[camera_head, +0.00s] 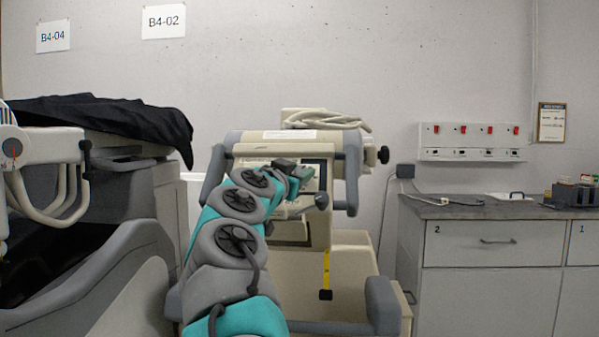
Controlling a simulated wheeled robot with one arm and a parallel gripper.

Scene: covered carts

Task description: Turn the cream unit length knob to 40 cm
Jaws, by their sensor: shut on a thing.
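The cream unit (353,262) stands in the middle, with a printed panel on its upper front. My gripper (300,172) is at this panel, shut on what seems to be the length knob. The knob itself is hidden behind my gripper and arm, so its setting cannot be read. A yellow strip (327,260) with a black end piece hangs down the front of the unit; its markings are too small to read. A dark round knob (384,154) sticks out at the unit's upper right side, apart from my gripper.
Grey handles (352,168) flank the panel, and a grey bumper (382,306) is low in front. A coiled cable (325,121) lies on top. A grey cart (128,255) under black cloth (110,113) stands left; a drawer counter (490,245) stands right.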

